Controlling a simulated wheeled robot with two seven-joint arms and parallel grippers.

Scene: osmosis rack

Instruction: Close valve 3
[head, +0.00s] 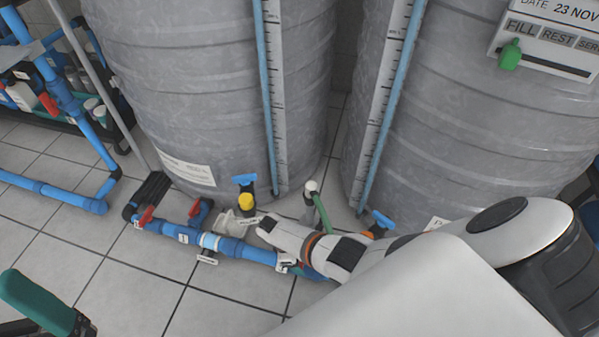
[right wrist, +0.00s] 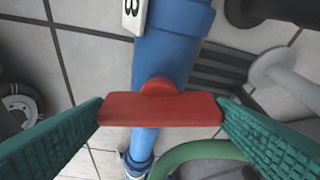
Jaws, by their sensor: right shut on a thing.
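In the right wrist view, a red valve handle (right wrist: 160,108) lies crosswise over a blue pipe (right wrist: 168,58). A white tag (right wrist: 132,14) marked 3 sits on the pipe just above it. My right gripper (right wrist: 161,109) has its teal fingers at the two ends of the red handle and is shut on it. In the head view my right arm hides this handle and the gripper's fingers. My left gripper (head: 40,301) shows only in part at the bottom left corner, away from the pipes; its opening cannot be made out.
Two large grey tanks (head: 215,90) stand behind the floor pipe (head: 245,252). Two other red handles (head: 146,216) (head: 195,208) sit further left on the pipework. A green hose (right wrist: 205,150) curves close to my right fingers. Tiled floor (head: 110,285) is clear at the front left.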

